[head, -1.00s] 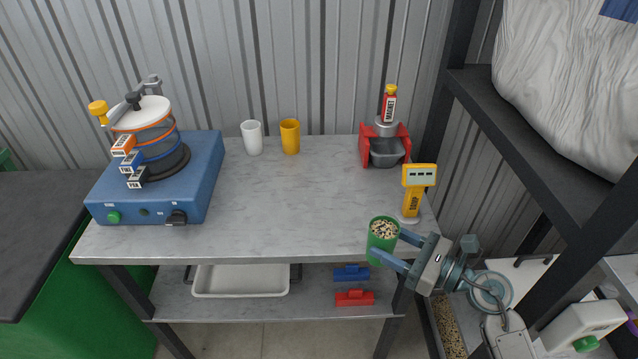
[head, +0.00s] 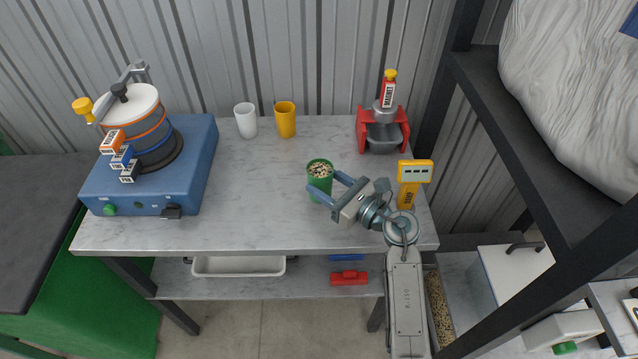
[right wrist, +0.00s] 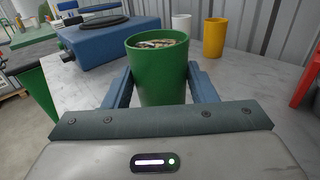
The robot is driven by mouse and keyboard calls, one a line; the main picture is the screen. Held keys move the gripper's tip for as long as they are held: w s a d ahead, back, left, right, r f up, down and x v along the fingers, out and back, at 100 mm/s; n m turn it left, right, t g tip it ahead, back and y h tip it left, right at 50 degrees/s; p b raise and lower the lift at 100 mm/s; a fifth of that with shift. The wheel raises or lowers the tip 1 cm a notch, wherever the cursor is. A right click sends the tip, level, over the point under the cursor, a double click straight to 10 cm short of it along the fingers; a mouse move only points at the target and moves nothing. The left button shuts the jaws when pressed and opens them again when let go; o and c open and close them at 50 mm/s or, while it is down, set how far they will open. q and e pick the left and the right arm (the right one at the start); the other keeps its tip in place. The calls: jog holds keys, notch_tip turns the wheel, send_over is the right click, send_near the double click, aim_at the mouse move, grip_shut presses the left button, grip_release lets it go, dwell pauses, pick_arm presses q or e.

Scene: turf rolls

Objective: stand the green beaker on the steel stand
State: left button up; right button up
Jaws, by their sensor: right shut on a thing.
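The green beaker (head: 318,184) is upright and filled with a speckled grain mix. My right gripper (head: 328,188) is shut on its sides, one finger on each side. In the head view it is over the front middle of the grey table (head: 250,205); I cannot tell how far above the top it is. In the right wrist view the beaker (right wrist: 158,75) stands upright between the fingers. I cannot pick out the steel stand for certain. A red frame with a grey steel cup (head: 383,135) stands at the back right. My left gripper is not in view.
A blue shaker (head: 200,165) with stacked sieves fills the table's left. A white cup (head: 245,122) and a yellow cup (head: 285,120) stand at the back. A yellow meter (head: 408,190) stands at the right edge. The table's middle left is clear.

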aim_at(329, 194)
jog(key=shift+w+a, duration=0.45)
jog(key=shift+a, duration=0.15)
jog(key=f, duration=0.2)
jog(key=f+p, duration=0.1)
jog(key=shift+w+a, duration=0.25)
jog(key=shift+f, duration=0.35)
jog(key=shift+f, duration=0.15)
jog(key=o, duration=1.1)
